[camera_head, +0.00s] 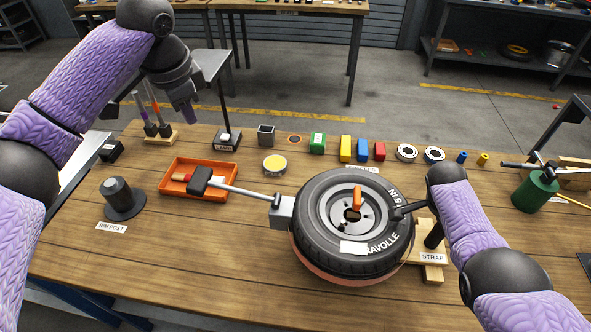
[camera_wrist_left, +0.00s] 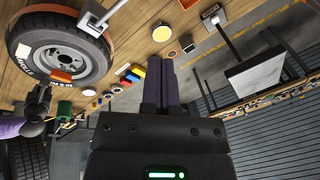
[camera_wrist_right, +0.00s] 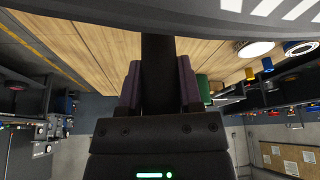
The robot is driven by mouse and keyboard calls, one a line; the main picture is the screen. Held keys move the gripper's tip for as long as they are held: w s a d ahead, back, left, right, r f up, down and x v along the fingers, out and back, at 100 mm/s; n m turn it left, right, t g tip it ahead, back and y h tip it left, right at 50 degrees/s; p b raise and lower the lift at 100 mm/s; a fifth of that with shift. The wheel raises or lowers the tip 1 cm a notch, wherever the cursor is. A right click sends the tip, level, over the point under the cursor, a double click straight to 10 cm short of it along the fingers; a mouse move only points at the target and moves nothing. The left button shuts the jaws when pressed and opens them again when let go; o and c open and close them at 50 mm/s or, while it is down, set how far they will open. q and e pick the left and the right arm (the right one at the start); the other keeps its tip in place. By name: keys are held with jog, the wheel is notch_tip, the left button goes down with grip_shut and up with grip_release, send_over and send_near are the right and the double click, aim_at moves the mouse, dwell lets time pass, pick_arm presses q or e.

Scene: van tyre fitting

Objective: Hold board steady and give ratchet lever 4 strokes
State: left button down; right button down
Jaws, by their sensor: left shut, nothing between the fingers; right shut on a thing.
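The tyre on its rim (camera_head: 352,225) lies flat at the table's middle, with an orange piece at its hub. A grey ratchet box (camera_head: 283,211) stands against its left side; its lever (camera_head: 240,190) runs left towards a black block over the orange tray. A wooden board (camera_head: 432,272) shows at the tyre's right, by the STRAP label. My left gripper (camera_head: 190,116) is shut and empty, high above the table's back left, away from the lever; its fingers show in the left wrist view (camera_wrist_left: 162,82). My right gripper (camera_wrist_right: 160,85) is shut on a dark bar (camera_wrist_right: 158,60) beside the tyre.
An orange tray (camera_head: 168,205) and a dark rim post (camera_head: 120,197) stand at the left. Several small blocks, rings and a yellow-topped tin (camera_head: 274,164) line the back edge. A green can (camera_head: 533,193) stands at the right. The front left tabletop is clear.

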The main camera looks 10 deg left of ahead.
aim_at(198, 178)
pick_arm(q)
jog(key=f, duration=0.4)
jog(key=a+f, duration=0.1)
jog(key=f, duration=0.4)
jog(key=a+f, duration=0.1)
jog(key=f, duration=0.3)
jog(key=shift+f, duration=0.4)
jog(key=shift+a+f, duration=0.1)
dwell(1.2)
jog(key=shift+a+f, duration=0.25)
jog(key=shift+f, duration=0.7)
